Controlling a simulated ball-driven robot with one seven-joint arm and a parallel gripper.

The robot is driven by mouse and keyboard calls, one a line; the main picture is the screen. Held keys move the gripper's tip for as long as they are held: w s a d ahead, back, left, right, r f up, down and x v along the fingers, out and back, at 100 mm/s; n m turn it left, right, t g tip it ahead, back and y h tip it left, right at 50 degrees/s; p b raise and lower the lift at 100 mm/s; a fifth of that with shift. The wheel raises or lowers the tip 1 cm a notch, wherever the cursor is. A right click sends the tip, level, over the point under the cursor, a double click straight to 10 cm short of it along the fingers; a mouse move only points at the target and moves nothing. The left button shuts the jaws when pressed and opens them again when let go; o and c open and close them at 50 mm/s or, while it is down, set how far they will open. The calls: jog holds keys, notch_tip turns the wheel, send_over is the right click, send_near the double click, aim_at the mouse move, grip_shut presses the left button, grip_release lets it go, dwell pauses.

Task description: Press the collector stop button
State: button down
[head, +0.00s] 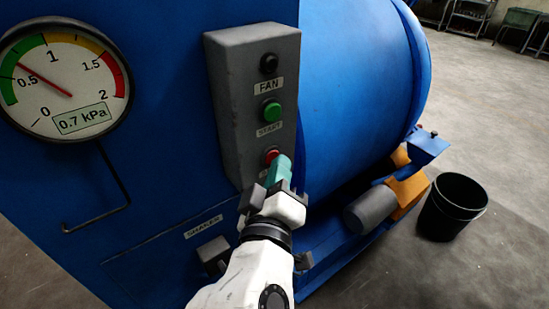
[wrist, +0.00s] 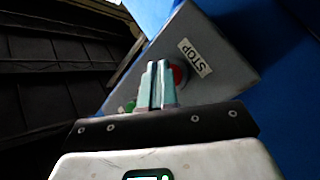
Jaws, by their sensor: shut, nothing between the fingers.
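A grey control box (head: 228,100) labelled FAN is mounted on the blue machine. The red button (head: 271,155) is at its lower end, below the green START button (head: 271,111). My gripper (head: 281,162) is shut and empty, with its teal fingertips right at the red button and partly covering it. In the wrist view, the fingertips (wrist: 157,66) point at the box, and the red button (wrist: 178,75) shows just beside them, next to a STOP label (wrist: 195,57). I cannot tell whether they touch the button or whether it is pushed in.
A pressure gauge (head: 63,82) reading 0.7 kPa is at the left. A dark knob (head: 268,63) tops the box. A SHAKER label (head: 203,227) and a small grey control (head: 213,252) sit below. The blue drum (head: 365,80) and a black bucket (head: 453,207) are to the right.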

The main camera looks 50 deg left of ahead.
jog(key=shift+s+d+p, duration=0.1)
jog(key=shift+d+p, duration=0.25)
jog(key=shift+d, duration=0.45)
jog(key=d+p, duration=0.2)
jog(key=d, duration=0.3)
jog(key=shift+s, duration=0.15)
dwell(0.3)
dwell(0.8)
